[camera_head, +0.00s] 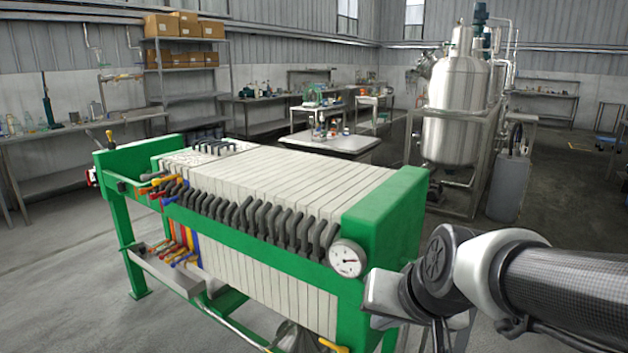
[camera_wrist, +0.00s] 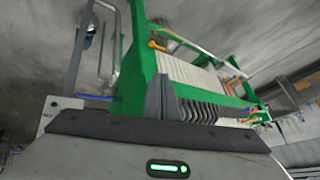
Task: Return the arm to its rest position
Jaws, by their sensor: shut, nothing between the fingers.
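My arm (camera_head: 560,285) reaches in from the right edge in the head view, in front of the right end of the green filter press. The fingers of my gripper (camera_wrist: 162,82) show in the wrist view as a dark wedge, closed together with nothing between them. Behind them in that view is the filter press (camera_wrist: 140,60), seen tilted. In the head view the press (camera_head: 385,215) has a green frame, a row of pale plates with dark handles, and a round pressure gauge (camera_head: 347,258) close to my arm. I cannot make out the fingers in the head view.
Coloured valve handles (camera_head: 170,190) stick out at the press's left end. A steel tank (camera_head: 458,110) stands behind at the right, with a grey cabinet (camera_head: 509,188) beside it. Benches and a shelf of boxes (camera_head: 185,27) line the back. Bare floor (camera_head: 560,200) lies at the right.

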